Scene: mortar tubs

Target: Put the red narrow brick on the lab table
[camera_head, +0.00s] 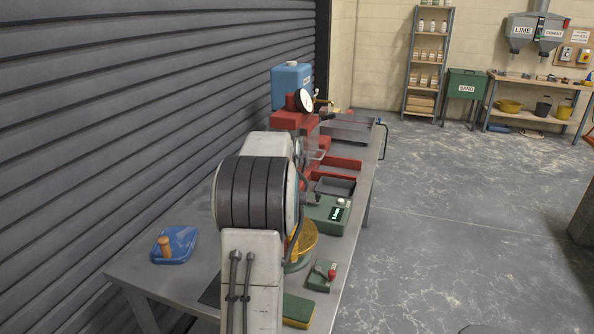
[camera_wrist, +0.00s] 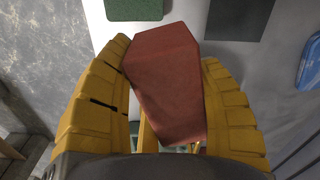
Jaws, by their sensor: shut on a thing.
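The red narrow brick (camera_wrist: 168,80) is in the wrist view, between the two yellow fingers of my gripper (camera_wrist: 165,95). The fingers are shut on its sides, and it sits tilted in the picture. The lab table (camera_head: 185,285) is the long grey table along the shutter wall in the head view. Its light grey top (camera_wrist: 280,75) shows beneath the brick in the wrist view; I cannot tell the gap between them. In the head view my arm hides the brick.
A green instrument (camera_head: 328,214), a small green box with a red knob (camera_head: 321,275) and a green-yellow sponge (camera_head: 298,310) lie along the right. The floor (camera_wrist: 45,60) shows past the table edge.

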